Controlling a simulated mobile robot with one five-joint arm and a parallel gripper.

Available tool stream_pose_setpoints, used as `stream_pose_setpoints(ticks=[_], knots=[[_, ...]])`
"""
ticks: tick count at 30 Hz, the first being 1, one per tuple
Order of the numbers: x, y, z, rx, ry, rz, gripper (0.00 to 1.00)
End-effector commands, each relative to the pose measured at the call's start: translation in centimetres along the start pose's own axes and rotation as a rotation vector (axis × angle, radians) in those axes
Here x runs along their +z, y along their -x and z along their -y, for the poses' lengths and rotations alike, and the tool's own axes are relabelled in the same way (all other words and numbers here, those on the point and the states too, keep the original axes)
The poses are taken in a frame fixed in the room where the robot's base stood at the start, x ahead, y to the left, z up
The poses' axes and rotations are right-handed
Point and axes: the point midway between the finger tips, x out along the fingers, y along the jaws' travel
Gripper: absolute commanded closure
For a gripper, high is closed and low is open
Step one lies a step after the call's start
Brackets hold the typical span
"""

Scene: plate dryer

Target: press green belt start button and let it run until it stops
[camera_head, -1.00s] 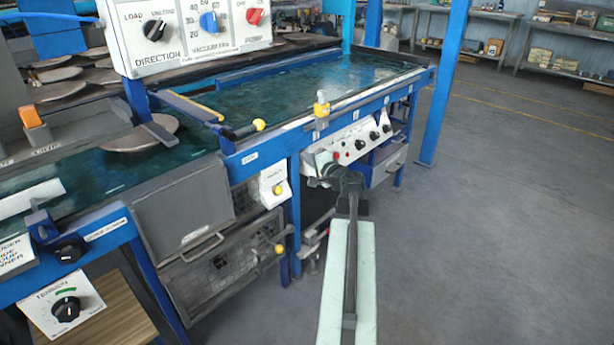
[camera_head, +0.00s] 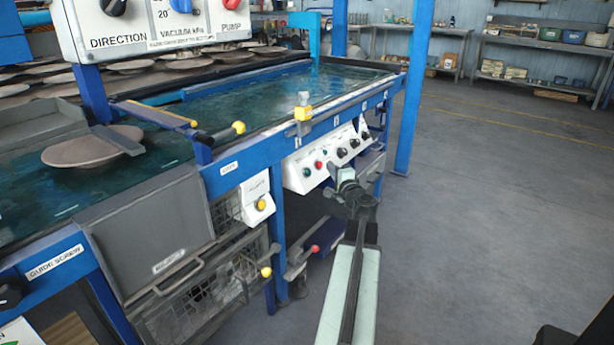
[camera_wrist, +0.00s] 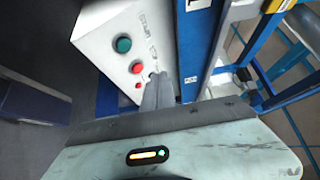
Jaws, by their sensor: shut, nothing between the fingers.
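The green start button (camera_head: 306,172) sits at the left end of a white control panel (camera_head: 296,183) under the belt table's front rail. In the wrist view the green button (camera_wrist: 123,45) is round and stands above a red button (camera_wrist: 136,67). My gripper (camera_head: 346,178) is in front of the panel, right of the green button in the head view. In the wrist view my gripper's fingertips (camera_wrist: 160,78) are together, close to the red button and apart from the green one. Nothing is between them. Contact with the panel cannot be told.
The dark green belt (camera_head: 230,105) runs behind the blue front rail. A yellow fitting (camera_head: 303,113) stands on the rail above the panel. Black knobs (camera_head: 342,153) line the panel's right part. A blue post (camera_head: 413,90) rises at right; the floor beyond is clear.

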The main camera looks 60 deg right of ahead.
Motion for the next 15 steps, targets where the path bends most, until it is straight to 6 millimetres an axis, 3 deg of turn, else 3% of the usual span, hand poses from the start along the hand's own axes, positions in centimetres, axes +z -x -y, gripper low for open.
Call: stream_pose_setpoints(ticks=[6,15], knots=[[1.8,-2.5,-2.2,0.001,0.000,0.002,1.00],[3.4,-4.6,-3.5,0.000,0.001,0.002,1.00]])
